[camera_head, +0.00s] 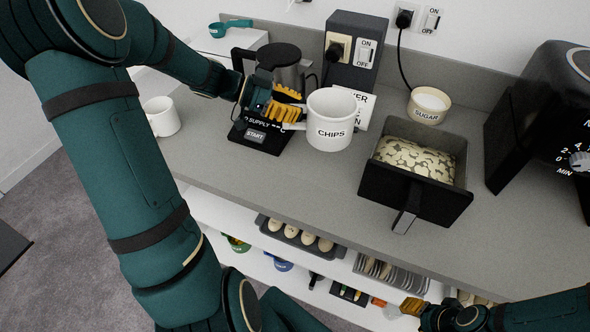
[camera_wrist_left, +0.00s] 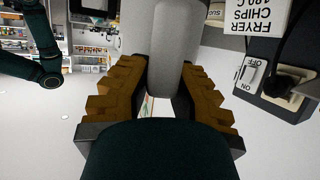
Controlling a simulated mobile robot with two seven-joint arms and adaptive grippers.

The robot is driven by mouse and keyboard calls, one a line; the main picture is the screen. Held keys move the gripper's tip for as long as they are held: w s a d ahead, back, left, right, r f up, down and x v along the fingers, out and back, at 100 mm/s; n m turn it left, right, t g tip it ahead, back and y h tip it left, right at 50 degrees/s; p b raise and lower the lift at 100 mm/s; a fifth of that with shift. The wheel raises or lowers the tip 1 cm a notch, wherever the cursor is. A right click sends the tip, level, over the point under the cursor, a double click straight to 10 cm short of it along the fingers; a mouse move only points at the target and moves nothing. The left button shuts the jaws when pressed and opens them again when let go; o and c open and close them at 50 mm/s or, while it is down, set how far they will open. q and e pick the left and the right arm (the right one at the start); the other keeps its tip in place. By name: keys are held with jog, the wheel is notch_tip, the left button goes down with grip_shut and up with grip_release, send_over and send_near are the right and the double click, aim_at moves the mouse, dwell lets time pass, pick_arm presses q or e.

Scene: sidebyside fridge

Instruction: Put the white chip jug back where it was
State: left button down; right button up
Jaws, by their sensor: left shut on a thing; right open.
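The white jug marked CHIPS (camera_head: 330,122) is upright over the grey counter, near its middle in the head view. I cannot tell whether its base touches the counter. My left gripper (camera_head: 284,106) is at the jug's left side, its yellow fingers shut on the handle. In the left wrist view, the fingers (camera_wrist_left: 160,90) flank the pale handle (camera_wrist_left: 168,75). My right gripper (camera_head: 428,309) is at the bottom right of the head view, below the counter edge by the shelves. It is open and its fingers are partly hidden.
A fryer basket of chips (camera_head: 417,158) and a sugar pot (camera_head: 428,104) are right. A white mug (camera_head: 162,116) stands left. Bare counter (camera_head: 275,190) lies in front.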

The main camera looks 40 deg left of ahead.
pick_arm(q)
jog(key=shift+s+f, duration=0.55)
jog(key=shift+f, duration=0.15)
notch_tip(320, 180, down, 5)
jog(key=shift+f+b, duration=0.1)
jog(key=shift+b, duration=0.3)
jog(key=shift+t, duration=0.3)
jog(key=shift+f, duration=2.05)
pick_arm(e)
jog(key=shift+s+a+f, duration=0.15)
jog(key=shift+a+f, duration=0.25)
jog(key=shift+f, duration=0.35)
pick_arm(q)
jog(key=shift+f+b, duration=0.15)
jog(key=shift+b, duration=0.3)
jog(key=c, duration=1)
grip_release()
pick_arm(e)
jog(key=shift+f, duration=0.2)
